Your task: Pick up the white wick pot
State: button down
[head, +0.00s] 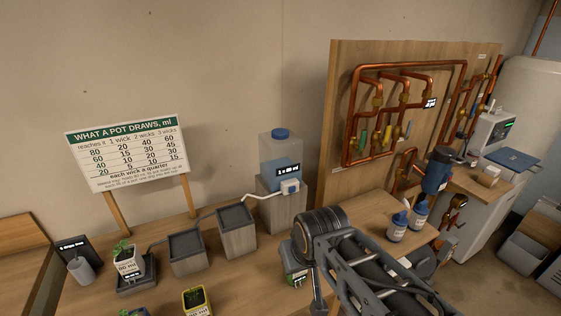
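The white wick pot (128,264) stands upright at the left of the wooden bench, with a small green plant in it and a label reading what looks like 80 ml. It sits on a dark tray (137,287). My arm reaches in from the bottom right, and its dark rounded joint is well to the right of the pot. My gripper's fingertips do not show, so nothing can be seen held.
Two grey block containers (237,232) (187,252) stand right of the pot, linked by a tube to a bottle (280,152) on a stand. A yellow pot (196,302) is in front. A sign (127,155) stands behind. Another pot (292,268) is partly hidden by my arm.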

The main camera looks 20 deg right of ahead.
aim_at(128, 259)
jog(key=u, duration=1.25)
jog(key=k, duration=0.4)
jog(key=u, duration=1.05)
jog(key=i, duration=0.95)
jog(key=z, duration=0.15)
